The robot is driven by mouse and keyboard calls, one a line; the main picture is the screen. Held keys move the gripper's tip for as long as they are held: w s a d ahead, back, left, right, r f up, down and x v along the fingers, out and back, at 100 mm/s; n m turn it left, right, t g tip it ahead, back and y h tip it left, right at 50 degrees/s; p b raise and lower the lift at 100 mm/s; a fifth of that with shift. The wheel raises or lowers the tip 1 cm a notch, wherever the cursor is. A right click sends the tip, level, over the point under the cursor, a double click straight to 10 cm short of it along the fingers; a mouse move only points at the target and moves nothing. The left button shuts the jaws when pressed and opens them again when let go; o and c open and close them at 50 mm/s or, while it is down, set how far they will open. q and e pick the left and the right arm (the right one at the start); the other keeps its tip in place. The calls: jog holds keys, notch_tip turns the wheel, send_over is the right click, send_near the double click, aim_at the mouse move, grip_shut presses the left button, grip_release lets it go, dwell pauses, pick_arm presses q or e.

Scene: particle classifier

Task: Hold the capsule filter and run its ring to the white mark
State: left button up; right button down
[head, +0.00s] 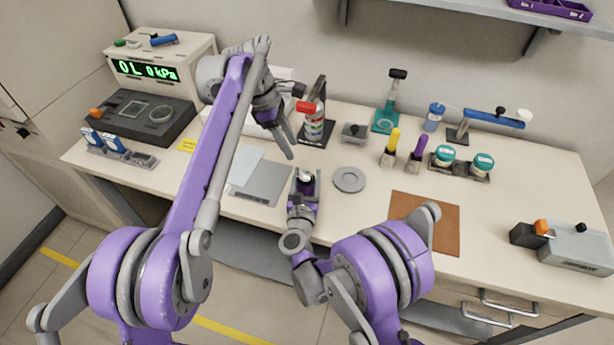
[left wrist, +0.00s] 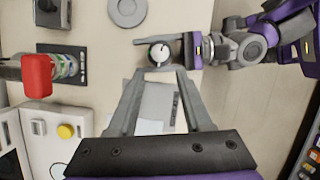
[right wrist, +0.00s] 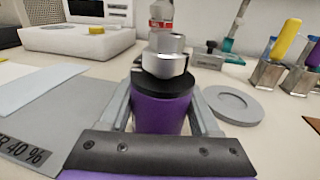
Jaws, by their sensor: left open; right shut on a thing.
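The capsule filter (right wrist: 160,112) has a purple body, a black collar and a silver ring (right wrist: 165,64) on top. My right gripper (head: 305,183) is shut on its body and holds it upright near the table's front. In the left wrist view the filter's round top (left wrist: 160,53) shows a white face with a dark line; I cannot tell which detail is the white mark. My left gripper (head: 288,148) is open and empty, above and behind the filter in the head view. Its fingers (left wrist: 163,75) point toward the filter and appear apart from it.
A grey plate (head: 262,184) lies left of the filter and a round grey disc (head: 349,179) right of it. A brown mat (head: 426,222) lies to the right.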

aim_at(306, 172)
pick_arm(q)
jog(key=o, duration=0.4)
jog(key=shift+d, duration=0.1)
jog(key=shift+c, duration=0.2)
jog(key=d+r+m+y, duration=0.3)
jog(key=d+m+y, duration=0.1)
jog(key=m, duration=0.8)
jog(key=shift+t, duration=0.3)
jog(key=f, duration=0.7)
jog(key=s+f, duration=0.1)
jog(key=f, duration=0.3)
jog(key=shift+f, duration=0.3)
grip_shut()
